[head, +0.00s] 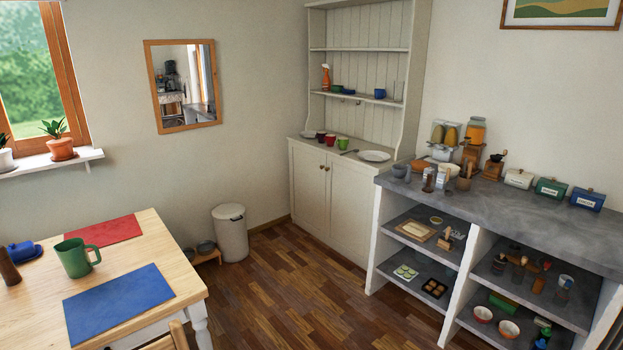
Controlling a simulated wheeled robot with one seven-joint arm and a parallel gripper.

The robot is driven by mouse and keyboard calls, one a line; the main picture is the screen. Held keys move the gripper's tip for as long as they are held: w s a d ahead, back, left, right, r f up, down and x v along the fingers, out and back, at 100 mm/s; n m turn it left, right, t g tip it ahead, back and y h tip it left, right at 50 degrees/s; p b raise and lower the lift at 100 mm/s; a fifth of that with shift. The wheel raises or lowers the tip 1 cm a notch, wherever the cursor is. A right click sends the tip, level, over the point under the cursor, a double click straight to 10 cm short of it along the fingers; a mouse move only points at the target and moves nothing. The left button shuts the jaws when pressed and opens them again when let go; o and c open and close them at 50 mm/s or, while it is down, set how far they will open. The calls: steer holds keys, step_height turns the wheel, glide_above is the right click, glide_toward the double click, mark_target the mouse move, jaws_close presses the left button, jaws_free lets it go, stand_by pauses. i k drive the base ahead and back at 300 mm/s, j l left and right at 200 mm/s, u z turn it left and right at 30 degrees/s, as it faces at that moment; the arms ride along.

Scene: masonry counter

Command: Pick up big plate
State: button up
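A large white plate (374,156) lies flat on the worktop of the cream dresser, near its right end. A smaller white plate or saucer (307,134) lies near the left end of the same worktop. My gripper is not in view.
Cups (330,139) and a dark utensil (349,151) lie left of the large plate. The dresser's side panel (411,100) rises to its right. A grey masonry counter (520,214) with jars stands at right, a wooden table (165,255) at left.

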mark_target(369, 156)
steer(key=i, duration=1)
steer(key=i+u, duration=0.1)
steer(key=i, duration=0.95)
steer(key=i+l, duration=0.2)
steer(key=i, duration=0.8)
steer(key=i+l+u, duration=0.2)
steer(key=i+u, duration=0.25)
steer(key=i, duration=0.2)
steer(key=i+l+u, duration=0.45)
steer(key=i, duration=0.2)
steer(key=i+l+u, duration=0.4)
steer(key=i+l, duration=0.15)
